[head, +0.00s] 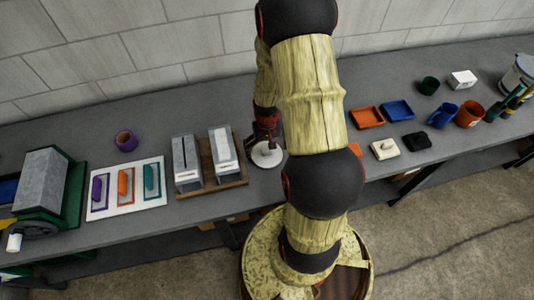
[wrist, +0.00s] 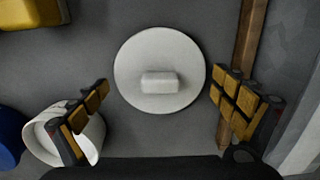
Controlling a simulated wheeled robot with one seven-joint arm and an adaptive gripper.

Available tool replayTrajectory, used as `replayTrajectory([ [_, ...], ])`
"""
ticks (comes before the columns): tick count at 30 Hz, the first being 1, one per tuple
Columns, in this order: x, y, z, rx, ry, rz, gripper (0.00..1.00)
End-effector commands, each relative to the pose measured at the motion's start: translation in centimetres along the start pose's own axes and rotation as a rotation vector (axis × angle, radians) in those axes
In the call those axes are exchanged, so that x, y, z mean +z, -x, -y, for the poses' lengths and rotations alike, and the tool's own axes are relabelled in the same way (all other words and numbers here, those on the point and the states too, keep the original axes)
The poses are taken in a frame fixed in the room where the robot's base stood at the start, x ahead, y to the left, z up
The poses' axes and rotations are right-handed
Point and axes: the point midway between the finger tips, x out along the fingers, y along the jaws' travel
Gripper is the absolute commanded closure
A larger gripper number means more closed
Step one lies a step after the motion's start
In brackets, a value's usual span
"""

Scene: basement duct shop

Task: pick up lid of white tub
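The white round lid (wrist: 135,60) with a raised block-shaped knob lies flat on the grey bench, in the upper middle of the wrist view. In the head view the lid (head: 267,157) shows just below my gripper (head: 265,128). In the wrist view my gripper (wrist: 163,102) is open, with one finger on each side of the picture and the lid between and beyond them. Nothing is held. A white tub (wrist: 42,138) with an open top is at the lower left, partly hidden behind the left finger. The tub is hidden by my arm in the head view.
A wooden board (wrist: 250,40) runs along the lid's right; in the head view it carries two grey boxes (head: 187,165). A yellow thing (wrist: 28,14) and a blue thing (wrist: 9,138) lie at the wrist view's left edge. Coloured trays (head: 366,117) stand farther right.

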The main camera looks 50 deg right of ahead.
Motion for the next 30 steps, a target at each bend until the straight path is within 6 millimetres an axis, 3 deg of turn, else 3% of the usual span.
replayTrajectory([
  [26, 0.11, -0.10, -0.01, 0.000, 0.000, 0.002, 0.56],
  [30, 0.18, -0.17, -0.01, 0.000, 0.000, 0.004, 0.58],
])
